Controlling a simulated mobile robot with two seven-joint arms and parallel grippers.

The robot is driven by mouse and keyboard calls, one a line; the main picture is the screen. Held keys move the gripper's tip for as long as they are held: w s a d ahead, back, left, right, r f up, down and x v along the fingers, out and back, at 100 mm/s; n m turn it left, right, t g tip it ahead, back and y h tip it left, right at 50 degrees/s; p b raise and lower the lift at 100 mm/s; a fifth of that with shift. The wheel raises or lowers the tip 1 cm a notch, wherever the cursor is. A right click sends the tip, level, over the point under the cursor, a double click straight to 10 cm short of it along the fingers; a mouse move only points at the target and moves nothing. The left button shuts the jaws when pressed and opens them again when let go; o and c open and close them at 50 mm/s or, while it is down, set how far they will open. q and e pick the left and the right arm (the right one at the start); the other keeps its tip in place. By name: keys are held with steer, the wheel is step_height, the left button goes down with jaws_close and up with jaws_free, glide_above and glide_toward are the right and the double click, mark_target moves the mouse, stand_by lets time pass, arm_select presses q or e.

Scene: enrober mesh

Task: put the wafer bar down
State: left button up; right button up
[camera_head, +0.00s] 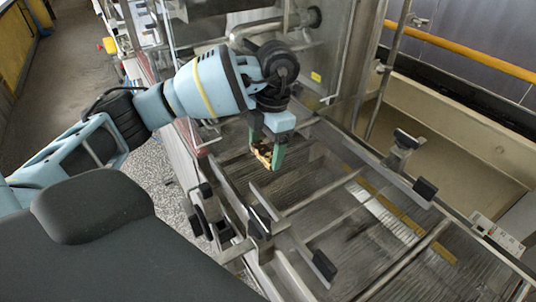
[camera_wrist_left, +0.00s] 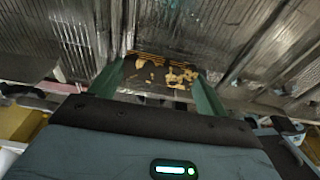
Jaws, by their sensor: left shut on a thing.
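My left gripper (camera_head: 267,158) points down with its green fingers shut on the wafer bar (camera_head: 264,151), which shows as a small golden and brown piece between them. In the left wrist view the wafer bar (camera_wrist_left: 165,77) is dark brown with golden bits on top and spans between the two green fingers. The ribbed metal mesh (camera_head: 325,178) of the machine lies below; it also fills the back of the left wrist view (camera_wrist_left: 75,35). Whether the bar touches the mesh I cannot tell. My right gripper is not in view.
Metal rails and crossbars with black knobs (camera_head: 424,188) frame the mesh, with another knob at the front (camera_head: 259,220). A clear upright panel and frame (camera_head: 340,70) stand behind the gripper. A yellow strip (camera_head: 405,220) lies along the mesh at the right. Open mesh surrounds the gripper.

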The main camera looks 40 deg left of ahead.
arm_select(q)
step_height(320, 180, down, 3)
steer(key=shift+r+b, duration=0.1)
steer(key=shift+b, duration=0.3)
steer(key=shift+r, duration=0.15)
steer(key=o, duration=0.6)
steer(key=shift+o, duration=0.8)
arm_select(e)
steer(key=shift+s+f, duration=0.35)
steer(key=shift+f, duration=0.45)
